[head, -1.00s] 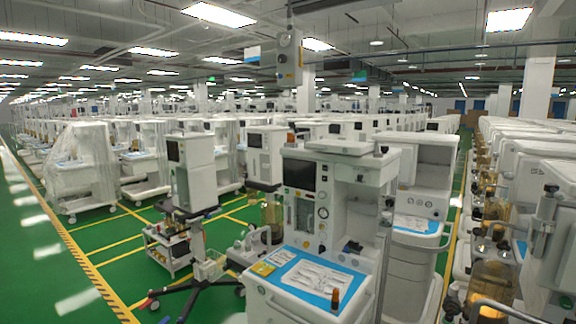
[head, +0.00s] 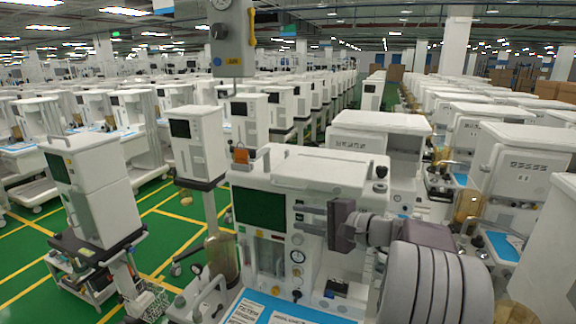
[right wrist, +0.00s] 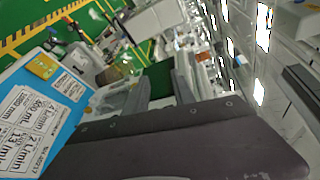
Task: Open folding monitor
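The monitor (head: 260,208) is a dark green screen at the upper left front of the nearest white anaesthesia cart (head: 310,172). It looks flat against the cart front. My right gripper (head: 297,216) comes in from the right in the head view, its fingers pointing left, just right of the screen. The fingers are apart with nothing seen between them; I cannot tell whether they touch the monitor's edge. In the right wrist view the two grey fingers (right wrist: 160,90) show with a dark green surface, likely the screen, beyond the gap. My left gripper is not in view.
The cart's blue worktop (head: 285,312) with printed sheets lies below the screen. A second monitor unit (head: 92,190) on a wheeled stand is at the left. More carts fill the back and right. Green floor (head: 165,235) is open at the left.

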